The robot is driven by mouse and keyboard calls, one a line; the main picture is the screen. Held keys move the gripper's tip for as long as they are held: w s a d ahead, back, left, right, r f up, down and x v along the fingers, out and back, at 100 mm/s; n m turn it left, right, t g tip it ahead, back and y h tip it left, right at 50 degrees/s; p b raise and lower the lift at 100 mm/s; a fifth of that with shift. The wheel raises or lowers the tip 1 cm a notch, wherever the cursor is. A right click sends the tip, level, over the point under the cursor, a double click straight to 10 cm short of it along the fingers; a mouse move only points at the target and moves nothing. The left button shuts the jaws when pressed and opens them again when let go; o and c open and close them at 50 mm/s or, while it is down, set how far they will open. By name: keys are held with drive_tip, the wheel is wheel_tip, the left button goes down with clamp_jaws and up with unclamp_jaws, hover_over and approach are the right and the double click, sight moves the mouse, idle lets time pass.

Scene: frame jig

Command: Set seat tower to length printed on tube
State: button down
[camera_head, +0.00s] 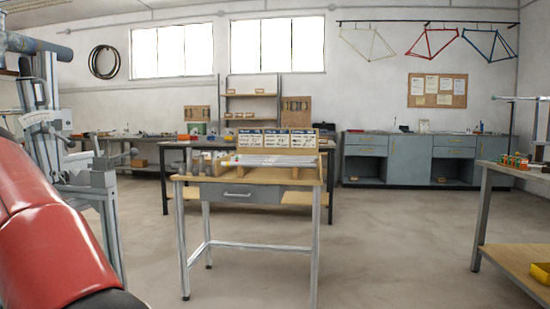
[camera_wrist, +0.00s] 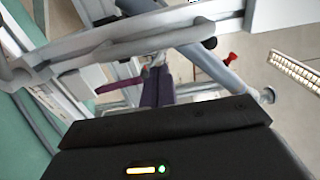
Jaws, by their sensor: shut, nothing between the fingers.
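The grey frame jig (camera_head: 48,130) stands at the far left of the head view, with upright posts and clamps. A shorter post (camera_head: 105,185) stands in front of it; I cannot tell which upright is the seat tower. In the wrist view my gripper (camera_wrist: 158,78) is shut and empty, its dark fingers among pale metal jig parts (camera_wrist: 130,48). A blue-grey bar (camera_wrist: 212,65) slants close beside the fingers. I cannot tell whether they touch anything. Silvery tubes (camera_head: 270,160) lie on the small table (camera_head: 250,178). No printed length is readable.
A red knob (camera_wrist: 231,57) and a pale strip with rows of dark marks (camera_wrist: 295,72) show right of my fingers. A workbench (camera_head: 497,175) stands at the right of the head view. The floor (camera_head: 400,240) between table and workbench is clear.

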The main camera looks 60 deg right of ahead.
idle(0.3)
drive_tip(key=s+a+p, duration=0.1)
drive_tip(key=s+a, duration=0.1)
drive_tip(key=a, duration=0.5)
drive_tip(key=shift+s+a, duration=0.25)
drive_tip(key=shift+a, duration=0.1)
idle(0.6)
drive_tip(key=shift+s+a+p, duration=0.1)
drive_tip(key=shift+a+p, duration=0.25)
drive_tip(key=shift+p, duration=0.1)
idle(0.6)
drive_tip(key=shift+d+f, duration=0.1)
drive_tip(key=shift+d, duration=0.05)
drive_tip(key=shift+w+d+b, duration=0.35)
drive_tip(key=shift+d+b, duration=0.05)
drive_tip(key=shift+d, duration=0.5)
